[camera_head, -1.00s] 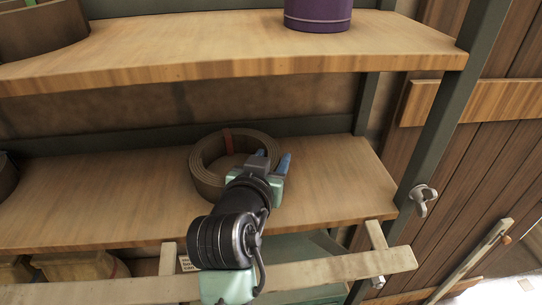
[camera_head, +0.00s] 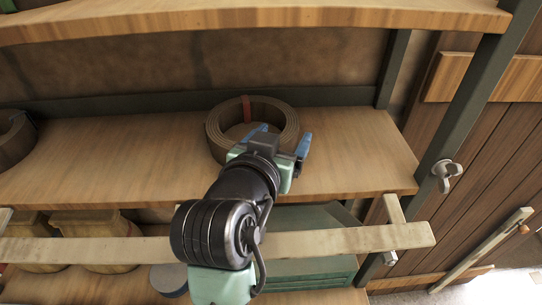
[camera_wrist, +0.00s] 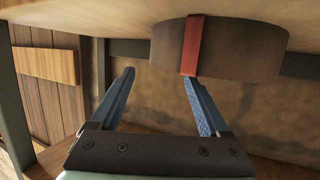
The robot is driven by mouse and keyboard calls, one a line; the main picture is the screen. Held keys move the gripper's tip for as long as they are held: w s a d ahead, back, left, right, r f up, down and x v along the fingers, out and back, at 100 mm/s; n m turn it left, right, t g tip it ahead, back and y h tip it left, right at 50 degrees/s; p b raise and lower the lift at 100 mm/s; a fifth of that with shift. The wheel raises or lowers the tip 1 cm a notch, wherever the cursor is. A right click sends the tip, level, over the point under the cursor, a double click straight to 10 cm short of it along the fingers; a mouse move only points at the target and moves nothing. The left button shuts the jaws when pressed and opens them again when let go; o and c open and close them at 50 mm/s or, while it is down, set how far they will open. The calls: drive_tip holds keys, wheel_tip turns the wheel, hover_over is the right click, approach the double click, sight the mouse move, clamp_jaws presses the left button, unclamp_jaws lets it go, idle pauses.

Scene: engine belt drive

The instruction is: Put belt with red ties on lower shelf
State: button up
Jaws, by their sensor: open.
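The dark brown coiled belt (camera_head: 282,116) lies flat on the wooden shelf (camera_head: 95,165) below the top one in view. A red tie (camera_head: 246,108) crosses its far side in the head view. In the wrist view, which looks inverted, the belt (camera_wrist: 240,48) is at upper right, with a red tie (camera_wrist: 192,46) on its facing side. My gripper (camera_head: 280,140) is open, its blue fingers (camera_wrist: 160,80) apart with nothing between them. It is at the belt's near right side. One fingertip overlaps the belt in the head view; I cannot tell whether they touch.
Another dark coil (camera_head: 14,140) is at the shelf's left end. An upper shelf (camera_head: 300,22) spans above. A pale wooden rail (camera_head: 340,240) crosses in front, with boxes and a green case (camera_head: 310,272) below. A metal post (camera_head: 470,110) stands at right.

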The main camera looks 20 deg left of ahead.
drive_tip(key=b+v, duration=0.1)
drive_tip(key=v, duration=0.6)
drive_tip(key=shift+a, duration=0.1)
